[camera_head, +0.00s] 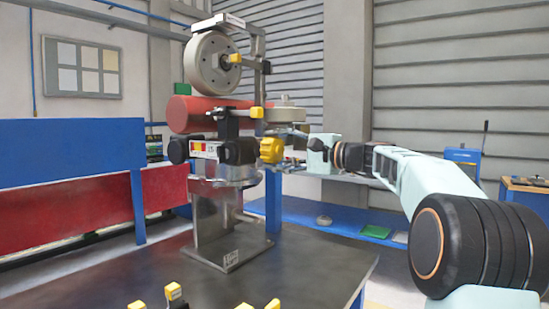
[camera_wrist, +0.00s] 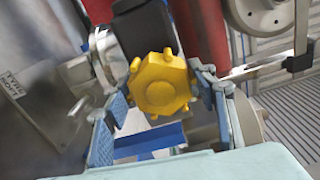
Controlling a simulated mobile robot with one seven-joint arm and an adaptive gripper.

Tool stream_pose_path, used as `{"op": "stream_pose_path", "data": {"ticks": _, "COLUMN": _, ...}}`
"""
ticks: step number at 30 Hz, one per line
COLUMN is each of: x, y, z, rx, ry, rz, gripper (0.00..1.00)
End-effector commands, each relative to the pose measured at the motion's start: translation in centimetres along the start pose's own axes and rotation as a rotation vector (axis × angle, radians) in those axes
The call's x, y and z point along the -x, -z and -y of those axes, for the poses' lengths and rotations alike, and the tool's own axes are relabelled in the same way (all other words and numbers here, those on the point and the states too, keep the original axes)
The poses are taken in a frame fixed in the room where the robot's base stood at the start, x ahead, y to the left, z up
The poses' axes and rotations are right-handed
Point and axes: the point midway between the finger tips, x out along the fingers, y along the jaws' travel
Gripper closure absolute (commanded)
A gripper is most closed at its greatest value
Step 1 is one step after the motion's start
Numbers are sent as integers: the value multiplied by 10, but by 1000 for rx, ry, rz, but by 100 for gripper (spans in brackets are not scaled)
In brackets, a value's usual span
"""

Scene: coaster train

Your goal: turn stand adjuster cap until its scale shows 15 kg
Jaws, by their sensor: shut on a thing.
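The yellow lobed adjuster cap (camera_head: 271,150) sits on the right end of a black cylinder on the metal stand (camera_head: 215,215). In the wrist view the cap (camera_wrist: 160,84) faces the camera, between my two fingers. My gripper (camera_head: 288,149) reaches in from the right and is shut on the cap; it also shows in the wrist view (camera_wrist: 165,88). A small white, red and yellow label (camera_head: 204,149) lies left of the black cylinder. I cannot tell whether it is the scale, and no kg reading is legible.
A red cylinder (camera_head: 208,113) and a grey wheel (camera_head: 212,63) stand above the cap, with yellow-ended levers close by. The stand rests on a dark table (camera_head: 150,275) with several yellow-tipped parts at its front edge. Free floor lies right of the table.

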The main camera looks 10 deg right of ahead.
Motion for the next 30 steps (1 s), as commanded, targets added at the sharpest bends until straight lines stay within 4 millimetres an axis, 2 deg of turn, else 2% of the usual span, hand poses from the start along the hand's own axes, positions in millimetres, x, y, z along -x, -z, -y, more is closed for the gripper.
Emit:
{"op": "stream_pose_path", "data": {"ticks": 17, "x": 0, "y": 0, "z": -1, "rx": 33, "ry": -2, "rz": 0, "gripper": 72}}
{"op": "stream_pose_path", "data": {"ticks": 18, "x": 0, "y": 0, "z": -1, "rx": 33, "ry": -2, "rz": 0, "gripper": 45}}
{"op": "stream_pose_path", "data": {"ticks": 22, "x": 0, "y": 0, "z": -1, "rx": 32, "ry": -1, "rz": 0, "gripper": 31}}
{"op": "stream_pose_path", "data": {"ticks": 30, "x": 0, "y": 0, "z": 0, "rx": 32, "ry": -1, "rz": 0, "gripper": 30}}
